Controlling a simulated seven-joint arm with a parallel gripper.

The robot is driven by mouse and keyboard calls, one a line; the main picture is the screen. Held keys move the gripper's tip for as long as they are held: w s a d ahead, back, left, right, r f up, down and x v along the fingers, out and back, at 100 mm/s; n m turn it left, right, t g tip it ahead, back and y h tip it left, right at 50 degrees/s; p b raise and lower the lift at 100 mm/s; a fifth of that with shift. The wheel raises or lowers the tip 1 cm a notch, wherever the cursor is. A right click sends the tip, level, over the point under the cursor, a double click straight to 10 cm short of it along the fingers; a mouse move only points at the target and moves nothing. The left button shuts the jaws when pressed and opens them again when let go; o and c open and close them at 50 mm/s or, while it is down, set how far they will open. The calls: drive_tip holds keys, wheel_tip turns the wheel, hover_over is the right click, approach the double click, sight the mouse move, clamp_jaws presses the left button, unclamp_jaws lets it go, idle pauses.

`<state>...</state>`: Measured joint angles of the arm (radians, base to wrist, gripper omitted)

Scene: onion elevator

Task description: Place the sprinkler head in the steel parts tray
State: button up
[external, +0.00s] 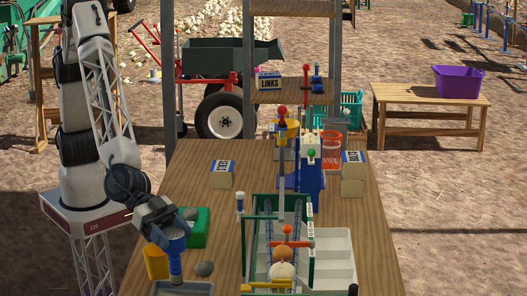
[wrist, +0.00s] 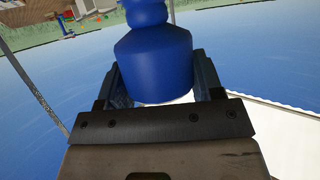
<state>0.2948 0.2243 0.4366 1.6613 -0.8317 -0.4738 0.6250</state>
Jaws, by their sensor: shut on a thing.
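My gripper (external: 172,238) is at the front left of the wooden table, shut on a blue, stepped, round piece, which I take to be the sprinkler head (external: 175,268). In the wrist view the blue piece (wrist: 152,62) fills the space between the two fingers (wrist: 160,85). A grey metal tray (external: 198,287), which looks like the steel parts tray, lies at the bottom edge of the external view, partly cut off. The held piece hangs over or just behind this tray; I cannot tell whether it touches it.
A green-framed elevator (external: 312,240) and a white divided tray (external: 337,260) stand further right. Bare tabletop lies between.

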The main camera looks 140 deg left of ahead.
sight(175, 263)
drive_tip(key=shift+f, duration=2.2)
drive_tip(key=shift+f, duration=1.9)
drive_tip(key=o, duration=1.1)
drive_tip(key=v, duration=1.2)
drive_tip(key=shift+a, duration=0.1)
